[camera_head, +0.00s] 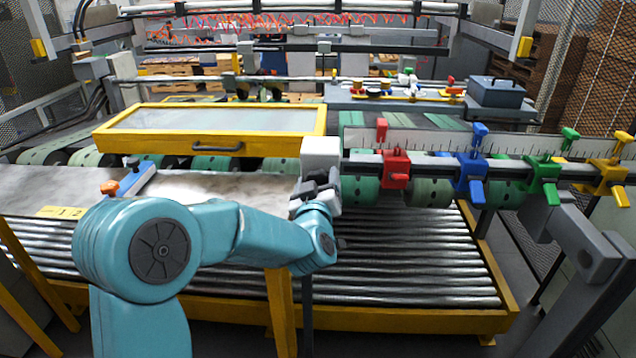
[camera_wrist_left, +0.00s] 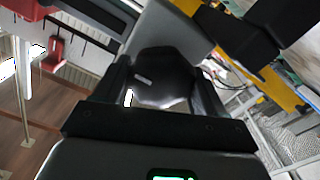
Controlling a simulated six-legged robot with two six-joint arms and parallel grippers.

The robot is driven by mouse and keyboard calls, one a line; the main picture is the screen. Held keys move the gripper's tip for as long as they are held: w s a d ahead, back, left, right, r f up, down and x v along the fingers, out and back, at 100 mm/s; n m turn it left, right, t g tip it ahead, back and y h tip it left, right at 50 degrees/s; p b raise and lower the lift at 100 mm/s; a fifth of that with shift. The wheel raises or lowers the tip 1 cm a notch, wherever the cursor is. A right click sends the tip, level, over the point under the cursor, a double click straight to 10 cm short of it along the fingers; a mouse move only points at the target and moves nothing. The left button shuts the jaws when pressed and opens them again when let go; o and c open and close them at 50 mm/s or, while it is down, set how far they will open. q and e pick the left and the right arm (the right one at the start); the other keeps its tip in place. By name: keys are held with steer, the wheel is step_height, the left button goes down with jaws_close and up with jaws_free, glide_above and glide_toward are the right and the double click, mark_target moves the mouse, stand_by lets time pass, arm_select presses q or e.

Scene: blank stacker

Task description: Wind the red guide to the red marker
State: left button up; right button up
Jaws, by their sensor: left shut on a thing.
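The red guide (camera_head: 395,170) sits on the dark rail in front of a white scale, nearest the rail's left end. The red marker (camera_head: 381,130) stands at the scale's upper edge, slightly left of the guide's middle. My left gripper (camera_head: 316,187) is at the pale grey block (camera_head: 320,152) on the rail's left end. In the left wrist view it is shut on a dark knob (camera_wrist_left: 165,72) in front of this block, whose details are partly hidden by the fingers. My right gripper is not in view.
Blue (camera_head: 470,175), green (camera_head: 543,180) and yellow (camera_head: 603,178) guides sit farther right on the rail. A yellow-framed clear cover (camera_head: 210,128) with a handle lies left of the block. Metal rollers (camera_head: 410,270) run below.

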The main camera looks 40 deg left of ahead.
arm_select(q)
steer(key=shift+f+b, duration=0.1)
steer(key=shift+b, duration=0.35)
steer(key=n+b, duration=0.6)
steer(key=b, duration=0.2)
steer(key=shift+f+b, duration=0.2)
steer(key=shift+b, duration=0.1)
steer(key=shift+r+n+b, duration=0.15)
steer(key=shift+n+b, duration=1.35)
steer(key=shift+n, duration=0.2)
steer(key=o, duration=1)
